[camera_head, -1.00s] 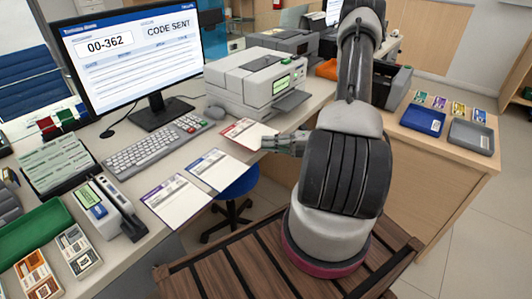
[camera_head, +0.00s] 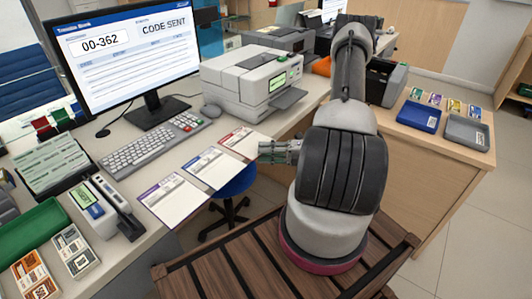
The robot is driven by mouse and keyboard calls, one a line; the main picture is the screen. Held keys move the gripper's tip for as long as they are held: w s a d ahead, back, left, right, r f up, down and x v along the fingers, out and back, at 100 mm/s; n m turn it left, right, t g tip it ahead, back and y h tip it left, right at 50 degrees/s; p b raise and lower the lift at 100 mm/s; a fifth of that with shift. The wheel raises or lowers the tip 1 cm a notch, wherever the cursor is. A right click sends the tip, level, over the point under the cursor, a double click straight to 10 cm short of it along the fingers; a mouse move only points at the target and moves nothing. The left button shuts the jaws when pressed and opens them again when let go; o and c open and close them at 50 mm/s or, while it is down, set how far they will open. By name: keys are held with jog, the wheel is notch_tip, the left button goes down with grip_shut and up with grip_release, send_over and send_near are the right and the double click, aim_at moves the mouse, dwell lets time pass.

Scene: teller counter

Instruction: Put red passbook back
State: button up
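The red passbook (camera_head: 240,142), a white card with a red header strip, lies at the right end of a row on the counter's front edge. The blue-headed passbook (camera_head: 211,169) is beside it, and the purple-headed one (camera_head: 172,200) is further left. My gripper (camera_head: 262,151) is low, at the red passbook's right edge, pointing left. Its fingertips are at or very near that edge. The fingers are small and seen from the side, so I cannot tell whether they grip it.
A keyboard (camera_head: 153,145), a monitor and a grey printer (camera_head: 252,82) stand behind the passbooks. A card reader (camera_head: 100,210) and green tray (camera_head: 30,238) are at left. Blue (camera_head: 419,117) and grey (camera_head: 467,133) trays sit on the right counter. A blue stool is below the edge.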

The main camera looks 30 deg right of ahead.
jog(key=v, duration=1.2)
jog(key=s+a+r+n+g+h, duration=0.1)
jog(key=a+r+n+g+h, duration=0.2)
jog(key=a+r+n+g, duration=0.5)
jog(key=s+a+r+n+g+h, duration=0.1)
jog(key=r+n+g+h, duration=0.15)
jog(key=r+n, duration=0.95)
jog(key=s+a+r+n+t+h, duration=0.2)
jog(key=r+n, duration=0.5)
jog(key=n, duration=0.4)
jog(key=s+a+r+n+t+h, duration=0.2)
jog(key=s+r+n+h, duration=0.3)
jog(key=n, duration=0.7)
jog(key=shift+s+r+h, duration=0.3)
jog(key=shift+r+h, duration=0.7)
jog(key=shift+h, duration=0.15)
jog(key=shift+t, duration=0.25)
